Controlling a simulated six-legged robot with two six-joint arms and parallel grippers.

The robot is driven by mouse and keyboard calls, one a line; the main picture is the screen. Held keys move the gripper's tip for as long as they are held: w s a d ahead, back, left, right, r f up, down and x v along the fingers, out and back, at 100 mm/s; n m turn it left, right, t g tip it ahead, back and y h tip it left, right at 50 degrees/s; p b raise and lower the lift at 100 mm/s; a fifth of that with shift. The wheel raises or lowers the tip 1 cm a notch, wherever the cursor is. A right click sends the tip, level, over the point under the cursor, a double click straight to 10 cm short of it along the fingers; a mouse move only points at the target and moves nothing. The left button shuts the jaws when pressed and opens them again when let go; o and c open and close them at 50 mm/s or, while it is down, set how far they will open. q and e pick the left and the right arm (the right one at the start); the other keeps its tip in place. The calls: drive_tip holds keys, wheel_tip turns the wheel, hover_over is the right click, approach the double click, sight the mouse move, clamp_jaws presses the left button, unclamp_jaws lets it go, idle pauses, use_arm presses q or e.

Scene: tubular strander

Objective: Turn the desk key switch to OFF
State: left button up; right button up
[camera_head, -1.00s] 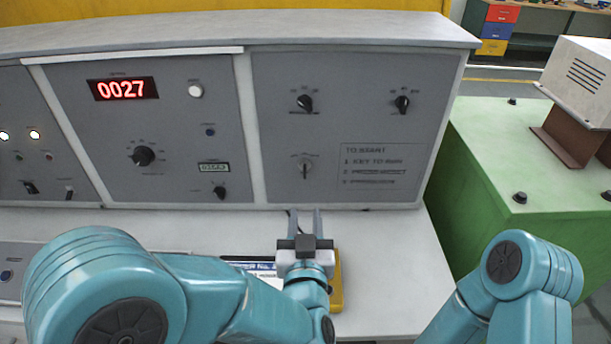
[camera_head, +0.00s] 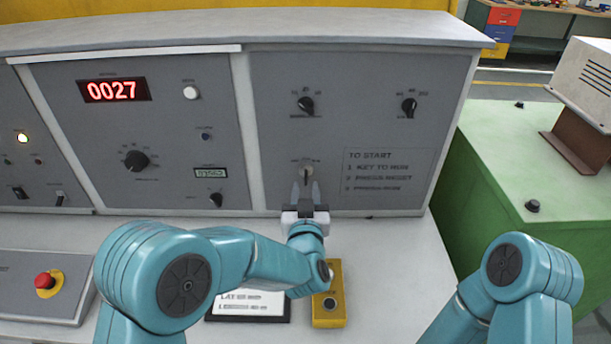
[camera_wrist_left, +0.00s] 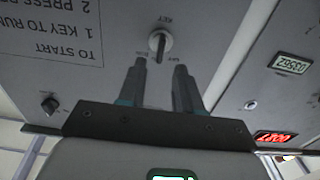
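The key switch (camera_head: 306,170) is a small round silver lock with a key, low on the right panel of the desk. It also shows in the left wrist view (camera_wrist_left: 160,42), where the key stands roughly in line with the gripper fingers, and the small labels are too blurred to read surely. My left gripper (camera_head: 306,186) is just below and in front of it. In the left wrist view the two fingers (camera_wrist_left: 160,66) are apart, with nothing between them, and their tips lie just short of the key. My right arm shows at right, but its gripper is out of view.
A yellow box with a button (camera_head: 329,308) and a framed card (camera_head: 248,306) lie on the desk top under my left arm. A red emergency button (camera_head: 46,281) is at left. Dark knobs (camera_head: 409,107) sit on the panel. A green machine base (camera_head: 540,190) stands right.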

sight(306, 179)
use_arm(q)
drive_tip(key=w, duration=0.3)
drive_tip(key=shift+w+f+p, duration=0.1)
drive_tip(key=shift+w+p, duration=0.2)
drive_tip(key=shift+w, duration=0.1)
drive_tip(key=shift+c, duration=0.3)
clamp_jaws()
